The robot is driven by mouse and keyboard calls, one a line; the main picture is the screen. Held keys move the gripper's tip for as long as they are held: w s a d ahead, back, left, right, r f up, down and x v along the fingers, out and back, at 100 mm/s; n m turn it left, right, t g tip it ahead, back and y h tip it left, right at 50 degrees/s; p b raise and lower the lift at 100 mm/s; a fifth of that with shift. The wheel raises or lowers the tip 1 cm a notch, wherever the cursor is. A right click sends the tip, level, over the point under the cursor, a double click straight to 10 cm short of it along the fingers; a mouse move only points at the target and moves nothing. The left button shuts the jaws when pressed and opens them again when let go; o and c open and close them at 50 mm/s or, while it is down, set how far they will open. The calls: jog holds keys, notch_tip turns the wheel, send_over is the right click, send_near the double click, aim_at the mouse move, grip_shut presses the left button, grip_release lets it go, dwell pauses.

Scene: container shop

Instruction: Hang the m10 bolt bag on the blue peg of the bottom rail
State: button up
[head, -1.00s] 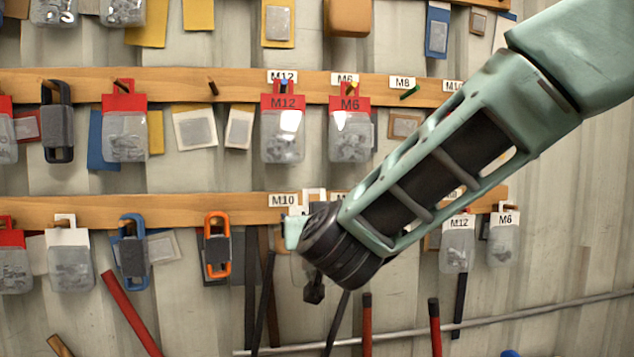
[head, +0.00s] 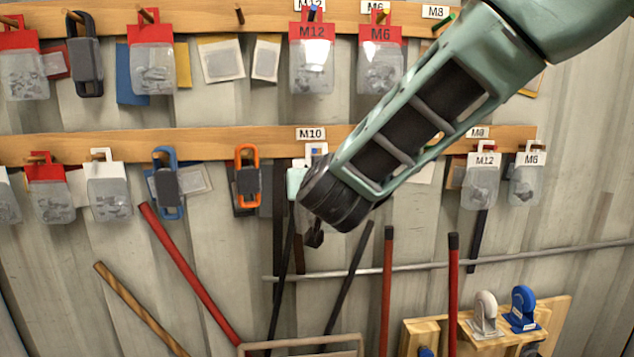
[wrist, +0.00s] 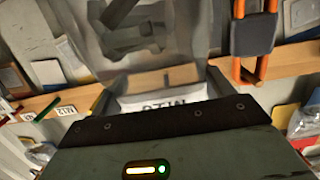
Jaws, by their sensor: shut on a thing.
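My gripper (head: 298,182) is at the bottom rail (head: 210,145), just below the M10 label (head: 310,133). It is shut on the m10 bolt bag, a clear bag with a white header (wrist: 165,102) and dark bolts (wrist: 135,25) in the wrist view. In the head view only the bag's white hanger (head: 309,152) shows clearly above my gripper; my arm hides much of the rest. A small blue spot, likely the blue peg (head: 318,151), shows at the hanger's opening. I cannot tell whether the peg passes through it.
An orange carabiner (head: 247,180) hangs close to the left on the same rail. White-topped M12 (head: 481,185) and M6 (head: 527,185) bags hang at right. Red-topped M12 (head: 312,65) and M6 (head: 380,65) bags hang on the rail above. Long-handled tools stand below.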

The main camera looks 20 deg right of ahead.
jog(key=r+x, duration=0.1)
jog(key=x, duration=0.6)
jog(key=shift+f+b, duration=0.25)
jog(key=shift+b, duration=0.05)
dwell(0.4)
jog(key=shift+w, duration=0.15)
dwell(0.5)
jog(key=o, duration=1)
